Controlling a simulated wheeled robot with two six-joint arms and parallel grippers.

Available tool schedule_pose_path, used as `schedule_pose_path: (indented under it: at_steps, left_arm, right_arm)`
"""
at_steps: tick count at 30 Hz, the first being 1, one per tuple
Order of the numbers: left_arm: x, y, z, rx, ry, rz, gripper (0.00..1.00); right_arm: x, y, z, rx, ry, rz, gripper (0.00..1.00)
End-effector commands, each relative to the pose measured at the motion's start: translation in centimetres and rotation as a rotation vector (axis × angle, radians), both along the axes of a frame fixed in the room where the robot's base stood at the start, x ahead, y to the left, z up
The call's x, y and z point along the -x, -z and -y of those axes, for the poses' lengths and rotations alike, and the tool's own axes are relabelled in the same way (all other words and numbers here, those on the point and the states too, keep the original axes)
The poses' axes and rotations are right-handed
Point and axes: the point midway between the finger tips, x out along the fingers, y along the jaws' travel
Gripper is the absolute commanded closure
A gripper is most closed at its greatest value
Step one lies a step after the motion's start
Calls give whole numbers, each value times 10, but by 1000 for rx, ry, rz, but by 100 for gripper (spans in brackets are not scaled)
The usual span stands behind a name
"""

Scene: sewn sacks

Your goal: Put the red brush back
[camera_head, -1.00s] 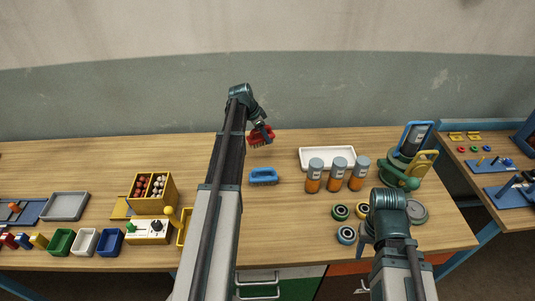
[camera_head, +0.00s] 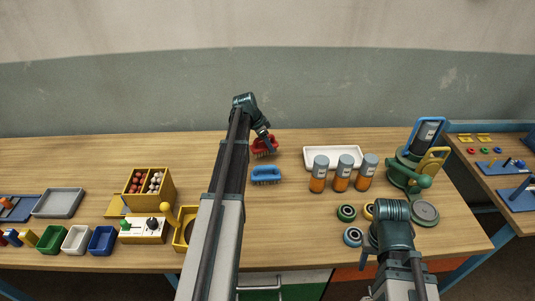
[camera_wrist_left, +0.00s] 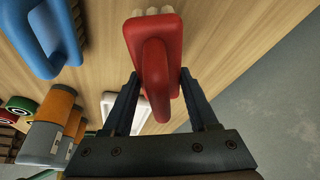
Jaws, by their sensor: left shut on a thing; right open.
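The red brush (camera_head: 264,147) is near the back of the wooden table, bristles down, behind the blue brush (camera_head: 266,175). My left gripper (camera_head: 264,138) is at the red brush, seen from above and partly covering it. In the left wrist view the red brush (camera_wrist_left: 154,62) has its handle between the two dark fingers, and the gripper is shut on it. Whether the bristles touch the table is hard to tell. The blue brush also shows in the left wrist view (camera_wrist_left: 50,35). My right gripper (camera_head: 370,252) is open and empty near the table's front edge, partly hidden by its own arm.
A white tray (camera_head: 316,164) lies right of the brushes, with several orange-and-grey jars (camera_head: 343,176) in front of it. A green machine (camera_head: 405,170) stands at the right. Yellow boxes (camera_head: 160,205) stand at the left.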

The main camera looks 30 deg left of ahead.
Motion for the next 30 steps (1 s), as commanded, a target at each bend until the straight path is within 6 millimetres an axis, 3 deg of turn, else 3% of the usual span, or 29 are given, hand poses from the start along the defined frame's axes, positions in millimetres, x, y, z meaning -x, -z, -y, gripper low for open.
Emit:
schedule_pose_path:
  at_steps: [10,23,24,29,30]
  left_arm:
    - [0,37,0,0,0,0,100]
    - [0,40,0,0,0,0,100]
    - [0,40,0,0,0,0,39]
    - [0,39,0,0,0,0,11]
    - [0,39,0,0,0,0,11]
  right_arm:
    - [0,37,0,0,0,0,50]
    - [0,40,0,0,0,0,50]
    - [0,40,0,0,0,0,50]
    - [0,39,0,0,0,0,50]
    - [0,39,0,0,0,0,50]
